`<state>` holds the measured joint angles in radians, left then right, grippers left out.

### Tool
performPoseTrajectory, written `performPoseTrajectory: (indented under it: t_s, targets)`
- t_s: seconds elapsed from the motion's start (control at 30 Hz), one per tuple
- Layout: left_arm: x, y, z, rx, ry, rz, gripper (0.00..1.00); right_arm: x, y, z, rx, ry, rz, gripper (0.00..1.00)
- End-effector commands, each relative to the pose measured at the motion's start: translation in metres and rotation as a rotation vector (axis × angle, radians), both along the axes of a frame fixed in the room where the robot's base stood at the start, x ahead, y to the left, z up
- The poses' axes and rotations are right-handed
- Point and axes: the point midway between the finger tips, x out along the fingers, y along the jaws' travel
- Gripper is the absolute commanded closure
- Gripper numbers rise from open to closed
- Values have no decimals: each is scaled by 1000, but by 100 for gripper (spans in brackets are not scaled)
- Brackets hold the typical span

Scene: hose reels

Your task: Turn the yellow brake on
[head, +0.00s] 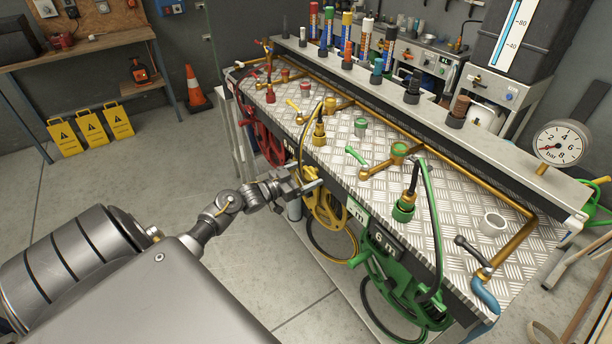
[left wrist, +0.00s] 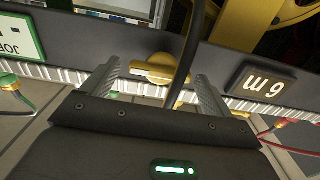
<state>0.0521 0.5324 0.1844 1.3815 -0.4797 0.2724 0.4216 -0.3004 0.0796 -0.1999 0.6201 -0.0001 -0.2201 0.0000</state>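The yellow brake (left wrist: 160,68) is a small brass-yellow knob with a flat handle on the dark front rail of the bench. In the left wrist view it shows between the two fingers of my left gripper (left wrist: 158,76), with a gap on both sides. A dark hose (left wrist: 186,62) runs close beside the handle. In the head view my left gripper (head: 306,180) is at the bench front, by the yellow reel (head: 327,214), and hides the brake. It is open and empty. My right gripper is out of view.
A green reel (head: 398,290) and a red reel (head: 262,128) hang on either side of the yellow one. A "6 m" plate (left wrist: 264,84) is on the rail. The bench top (head: 440,205) carries pipes, valves and couplings.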

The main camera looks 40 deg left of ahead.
Motion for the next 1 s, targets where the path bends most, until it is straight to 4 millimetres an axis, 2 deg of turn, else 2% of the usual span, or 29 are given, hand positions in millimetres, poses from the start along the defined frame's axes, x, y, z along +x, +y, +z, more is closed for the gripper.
performPoseTrajectory:
  t_s: [0.37,0.47,0.8,1.0]
  targets:
    - [-5,2,-1,-1,1,1,11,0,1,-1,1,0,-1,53]
    - [-18,6,-2,1,3,0,11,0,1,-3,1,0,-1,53]
    - [-81,24,-2,2,3,0,11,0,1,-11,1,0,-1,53]
    - [-101,30,-1,-1,1,0,11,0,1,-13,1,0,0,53]
